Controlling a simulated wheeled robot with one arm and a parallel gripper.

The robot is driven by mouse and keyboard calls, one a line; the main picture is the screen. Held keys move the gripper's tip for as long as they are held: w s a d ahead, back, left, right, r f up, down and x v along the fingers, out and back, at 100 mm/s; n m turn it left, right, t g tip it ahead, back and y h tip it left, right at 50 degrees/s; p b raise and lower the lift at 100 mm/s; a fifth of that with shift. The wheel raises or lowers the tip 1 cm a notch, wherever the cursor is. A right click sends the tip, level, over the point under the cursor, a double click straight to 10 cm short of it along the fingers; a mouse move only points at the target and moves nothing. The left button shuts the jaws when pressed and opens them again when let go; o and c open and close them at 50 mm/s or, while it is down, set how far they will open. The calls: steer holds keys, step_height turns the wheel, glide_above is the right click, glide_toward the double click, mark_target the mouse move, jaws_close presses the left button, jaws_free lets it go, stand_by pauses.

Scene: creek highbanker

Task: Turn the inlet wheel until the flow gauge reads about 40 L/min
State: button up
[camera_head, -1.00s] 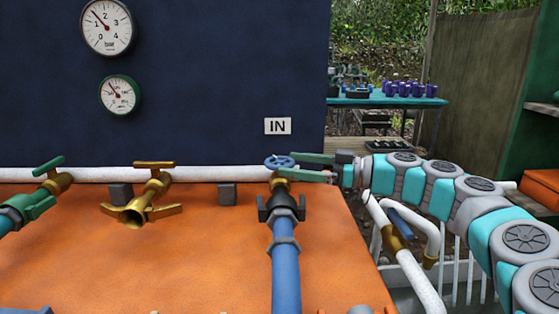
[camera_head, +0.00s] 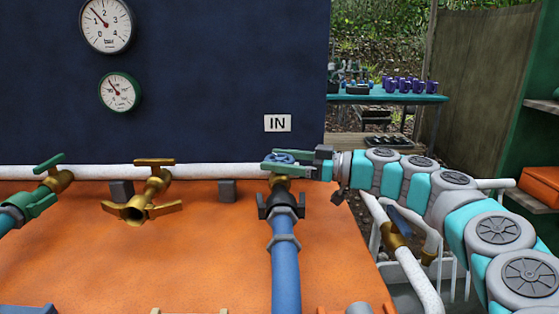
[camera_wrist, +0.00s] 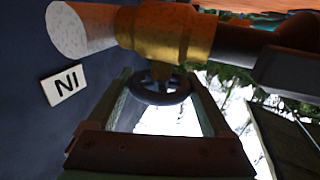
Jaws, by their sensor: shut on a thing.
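The blue inlet wheel (camera_head: 284,157) sits on a brass valve on the white pipe, below the IN sign (camera_head: 277,123). My gripper (camera_head: 270,161) reaches in from the right, its green fingers on either side of the wheel. In the wrist view the wheel (camera_wrist: 160,94) shows dark between the two fingers, under the brass valve body (camera_wrist: 165,35). My gripper is shut on the wheel. The green-rimmed gauge (camera_head: 119,92) on the navy panel has its needle pointing up and left; its numbers are too small to read surely. A larger gauge marked bar (camera_head: 107,25) is above it.
A brass tap (camera_head: 150,190) and a green-handled valve (camera_head: 45,190) stand to the left on the white pipe (camera_head: 105,173). A blue hose (camera_head: 285,270) runs down from the inlet over the orange surface (camera_head: 190,255). White pipes (camera_head: 415,275) lie below my arm.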

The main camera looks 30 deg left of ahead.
steer(key=c, duration=0.5)
steer(key=shift+o, duration=0.2)
steer(key=t+b, duration=0.1)
steer(key=b, duration=0.1)
steer(key=shift+f+m+b, duration=0.25)
steer(key=shift+m+b, duration=0.05)
steer(key=m+t+b, duration=0.1)
steer(key=t+b, duration=0.1)
steer(key=b, duration=0.2)
steer(key=shift+s+f+b, duration=0.15)
steer(key=shift+f+b, duration=0.05)
steer(key=shift+b, duration=0.1)
steer(key=m+t+b, duration=0.2)
steer(key=t+b, duration=0.2)
steer(key=shift+r+m, duration=0.15)
steer(key=shift+m, duration=0.25)
steer(key=shift+r+m+t+h+b, duration=0.2)
steer(key=shift+m+t+h+b, duration=0.7)
steer(key=shift+m+t, duration=0.95)
steer(key=shift+t, duration=0.65)
